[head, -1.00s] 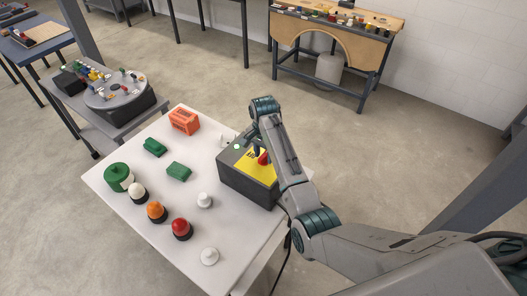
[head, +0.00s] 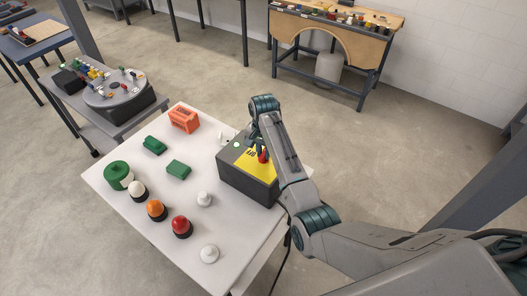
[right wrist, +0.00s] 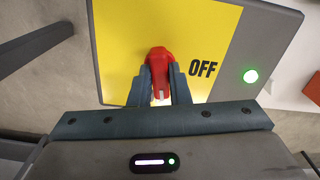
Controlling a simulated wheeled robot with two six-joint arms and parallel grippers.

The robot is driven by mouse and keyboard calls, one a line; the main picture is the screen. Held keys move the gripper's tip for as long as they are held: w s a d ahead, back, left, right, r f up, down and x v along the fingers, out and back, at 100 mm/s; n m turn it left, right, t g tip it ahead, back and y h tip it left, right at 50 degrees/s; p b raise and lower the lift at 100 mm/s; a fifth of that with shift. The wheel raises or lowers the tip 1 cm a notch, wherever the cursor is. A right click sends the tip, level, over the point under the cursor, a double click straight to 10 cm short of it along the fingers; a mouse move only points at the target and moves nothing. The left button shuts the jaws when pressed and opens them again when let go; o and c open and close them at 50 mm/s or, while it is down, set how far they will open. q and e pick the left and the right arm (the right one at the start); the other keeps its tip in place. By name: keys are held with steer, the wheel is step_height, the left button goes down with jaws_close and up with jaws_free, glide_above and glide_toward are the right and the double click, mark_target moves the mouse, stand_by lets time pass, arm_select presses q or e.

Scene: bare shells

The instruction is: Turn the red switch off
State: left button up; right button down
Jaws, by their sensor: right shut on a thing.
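The red switch (right wrist: 158,56) stands on a yellow panel (right wrist: 118,40) of a dark grey box (head: 234,174). The word OFF shows right of the switch in the right wrist view. A lit green lamp (right wrist: 250,76) is farther right on the box. My right gripper (right wrist: 160,76) is shut on the red switch, with one finger on each side. In the head view, my right gripper (head: 261,149) reaches down over the box and partly hides the panel and the switch (head: 264,157). My left gripper is not in view.
The box stands on a white table (head: 140,221). Left of it are green blocks (head: 178,170), an orange block (head: 184,120), a green cylinder (head: 117,175), and white, orange (head: 156,209) and red (head: 181,227) domes. Other workbenches stand behind.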

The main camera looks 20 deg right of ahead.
steer(key=n, duration=0.4)
steer(key=shift+n, duration=0.3)
steer(key=n, duration=0.3)
steer(key=shift+n, duration=0.3)
steer(key=n, duration=0.4)
steer(key=shift+n, duration=1.8)
steer(key=c, duration=1.4)
jaws_free()
steer(key=shift+o, duration=0.2)
